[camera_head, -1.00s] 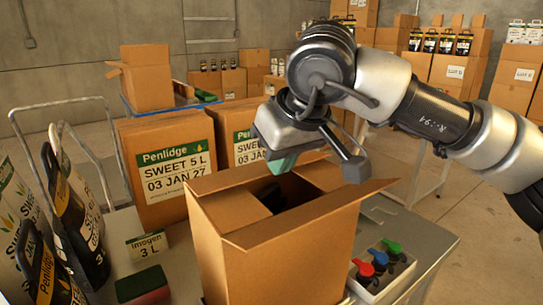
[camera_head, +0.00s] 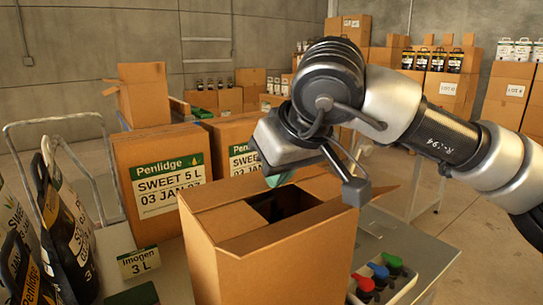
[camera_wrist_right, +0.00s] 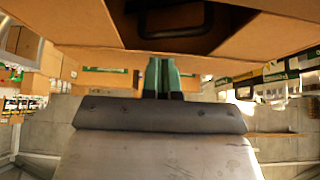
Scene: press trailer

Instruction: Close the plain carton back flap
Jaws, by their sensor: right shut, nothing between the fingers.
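The plain brown carton (camera_head: 290,262) stands upright on the table in the front middle of the head view, its top partly open. A flap sticks out at its right side (camera_head: 370,199). A dark thing inside shows through the opening, also in the right wrist view (camera_wrist_right: 190,22). My right gripper (camera_head: 279,179) is over the carton's back edge, its teal fingers shut and empty, pointing down. In the right wrist view the fingers (camera_wrist_right: 161,74) end close to the carton's cardboard (camera_wrist_right: 100,28). I cannot tell whether they touch the back flap, which the gripper partly hides. My left gripper is not in view.
Printed Penlidge cartons (camera_head: 160,180) stand close behind and left. Black containers (camera_head: 68,235) stand at the left, near an Imogen 3 L sign (camera_head: 138,262). A tray with coloured taps (camera_head: 381,278) lies at the right. Some table right of the carton is clear.

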